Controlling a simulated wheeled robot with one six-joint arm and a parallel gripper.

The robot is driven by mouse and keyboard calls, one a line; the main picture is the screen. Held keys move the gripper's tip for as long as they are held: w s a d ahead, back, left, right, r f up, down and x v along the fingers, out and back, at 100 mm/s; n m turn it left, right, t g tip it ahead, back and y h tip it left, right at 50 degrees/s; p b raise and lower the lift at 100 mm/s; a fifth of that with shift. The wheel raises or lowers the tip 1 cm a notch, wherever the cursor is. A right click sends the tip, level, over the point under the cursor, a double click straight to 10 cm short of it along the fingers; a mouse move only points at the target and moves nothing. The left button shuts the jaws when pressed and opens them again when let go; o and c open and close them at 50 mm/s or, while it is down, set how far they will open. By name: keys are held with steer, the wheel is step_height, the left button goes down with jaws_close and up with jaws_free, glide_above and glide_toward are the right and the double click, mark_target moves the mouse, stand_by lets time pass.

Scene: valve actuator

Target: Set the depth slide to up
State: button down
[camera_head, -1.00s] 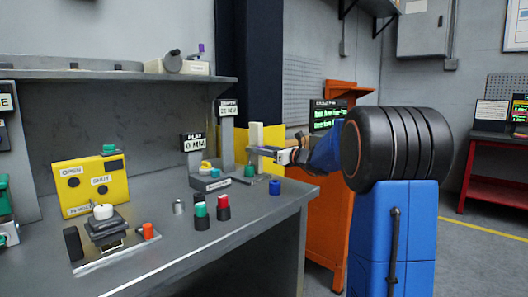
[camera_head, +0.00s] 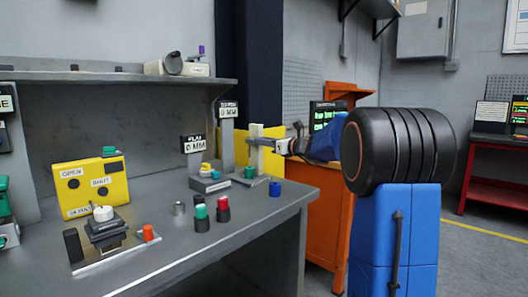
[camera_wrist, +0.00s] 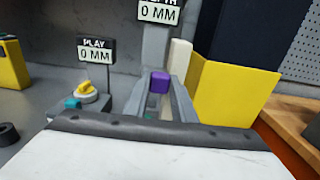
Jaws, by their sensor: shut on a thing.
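The depth gauge post (camera_head: 227,145) stands at the back right of the bench, with a sign on top (camera_head: 228,110) reading 0 MM. The sign also shows in the wrist view (camera_wrist: 160,13). A pale upright bar (camera_head: 256,158) stands right of the post. The knob's mount behind is hidden.
A PLAY sign (camera_head: 193,144) reading 0 MM stands left, with a yellow knob (camera_head: 206,167) below it. A green knob (camera_head: 249,172) and a blue ring (camera_head: 275,188) are below my gripper. A yellow panel (camera_wrist: 232,92) stands close on the right.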

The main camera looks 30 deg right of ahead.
steer(key=shift+r, duration=0.7)
steer(key=c, duration=1.5)
jaws_free()
steer(key=v, duration=1.7)
steer(key=shift+s+d, duration=0.1)
steer(key=shift+s, duration=0.1)
